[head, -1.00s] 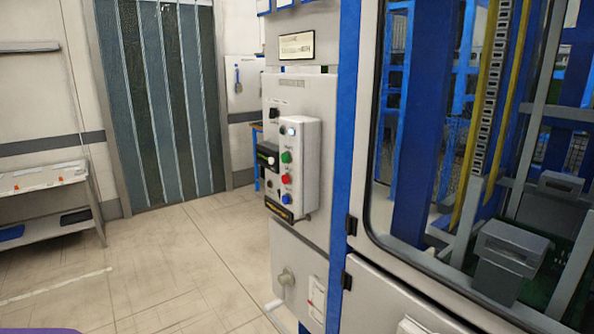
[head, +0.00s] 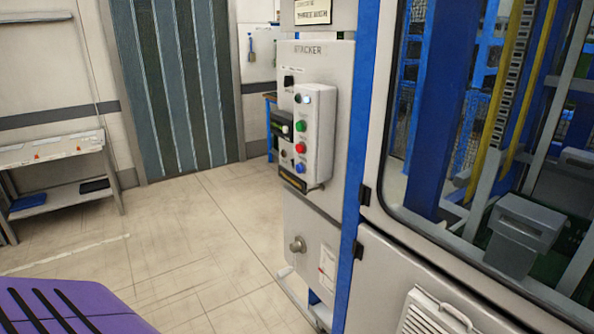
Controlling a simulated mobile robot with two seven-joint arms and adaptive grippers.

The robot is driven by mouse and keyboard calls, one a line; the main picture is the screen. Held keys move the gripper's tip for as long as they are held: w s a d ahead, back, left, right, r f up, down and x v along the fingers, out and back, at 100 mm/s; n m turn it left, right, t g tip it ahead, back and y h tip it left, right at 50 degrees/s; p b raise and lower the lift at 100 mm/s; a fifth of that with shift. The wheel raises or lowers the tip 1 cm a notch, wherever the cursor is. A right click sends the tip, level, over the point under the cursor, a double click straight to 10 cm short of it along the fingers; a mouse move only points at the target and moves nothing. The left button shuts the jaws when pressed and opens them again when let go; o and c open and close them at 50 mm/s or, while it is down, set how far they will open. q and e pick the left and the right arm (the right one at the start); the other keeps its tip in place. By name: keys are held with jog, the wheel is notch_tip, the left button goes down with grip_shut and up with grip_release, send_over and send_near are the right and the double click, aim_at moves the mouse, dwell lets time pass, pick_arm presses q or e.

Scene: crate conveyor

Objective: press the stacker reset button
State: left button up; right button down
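The stacker's control box (head: 318,138) is a light grey box on the front of a grey cabinet marked STACKER (head: 308,50). Its face carries a column of buttons: a glowing white one (head: 306,99), a green one (head: 300,126), a red one (head: 300,148) and a blue one (head: 300,168). The small labels beside them are too blurred to read, so I cannot tell by text which is reset. A black knob (head: 289,82) sits above the box at its left. Neither of my grippers is in view, and nothing covers the buttons.
A blue-framed machine with a large window (head: 480,150) stands right of the cabinet. A grey handle knob (head: 297,244) sticks out below the box. A shelf bench (head: 60,190) stands at the left, before a strip curtain (head: 180,90). The floor (head: 190,230) between is clear.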

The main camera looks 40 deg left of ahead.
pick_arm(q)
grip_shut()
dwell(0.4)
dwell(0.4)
